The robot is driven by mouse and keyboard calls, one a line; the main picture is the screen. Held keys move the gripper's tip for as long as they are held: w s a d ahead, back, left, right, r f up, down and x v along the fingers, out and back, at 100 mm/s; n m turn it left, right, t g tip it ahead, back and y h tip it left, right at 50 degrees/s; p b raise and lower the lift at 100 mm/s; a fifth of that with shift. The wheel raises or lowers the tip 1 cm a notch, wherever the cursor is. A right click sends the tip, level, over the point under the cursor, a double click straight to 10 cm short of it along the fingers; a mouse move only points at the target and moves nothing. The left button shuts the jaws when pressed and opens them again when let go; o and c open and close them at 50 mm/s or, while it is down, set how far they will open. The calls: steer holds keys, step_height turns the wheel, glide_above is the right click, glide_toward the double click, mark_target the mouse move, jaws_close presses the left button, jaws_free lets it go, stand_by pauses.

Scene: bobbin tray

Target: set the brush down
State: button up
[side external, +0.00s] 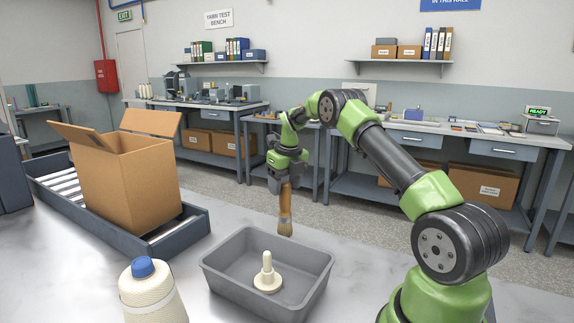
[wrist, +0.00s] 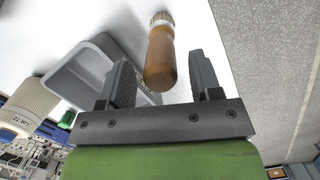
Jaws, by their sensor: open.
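The brush (side external: 285,205) has a brown handle and pale bristles. In the side view it is upright with its bristles down, just beyond the grey tray's back rim. I cannot tell whether the bristles touch the bench. My gripper (side external: 288,180) is above it, pointing down, with the handle's top at the fingers. In the wrist view the brush (wrist: 160,58) lies between the two open fingers of my gripper (wrist: 159,66), with a gap on each side of the handle. The bristle end points away from the gripper.
The grey tray (side external: 223,283) holds a cream spindle-shaped piece (side external: 267,277). A thread cone (side external: 152,295) with a blue top stands to its left. An open cardboard box (side external: 130,180) sits on a roller conveyor (side external: 60,187) at left.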

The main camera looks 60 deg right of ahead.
mark_target(288, 204)
step_height(288, 204, up, 10)
steer(key=s, duration=0.1)
steer(key=s+a+r+n+t, duration=0.1)
steer(key=s+a+r+n, duration=0.1)
steer(key=a+r+n, duration=0.45)
steer(key=s+a+r+n+t, duration=0.1)
steer(key=s+a+r+n, duration=0.25)
steer(key=a+n, duration=0.6)
steer(key=s+a+f+n+t+y, duration=0.1)
steer(key=s+a+n, duration=0.5)
steer(key=s+n, duration=0.2)
steer(key=s+a+f+n+t+y, duration=0.1)
steer(key=s+a+f+n+t, duration=0.1)
steer(key=s+a+n, duration=0.5)
steer(key=s+n, duration=0.1)
steer(key=n, duration=0.4)
steer(key=shift+a+n+t+y, duration=0.15)
steer(key=shift+n+t+y, duration=0.15)
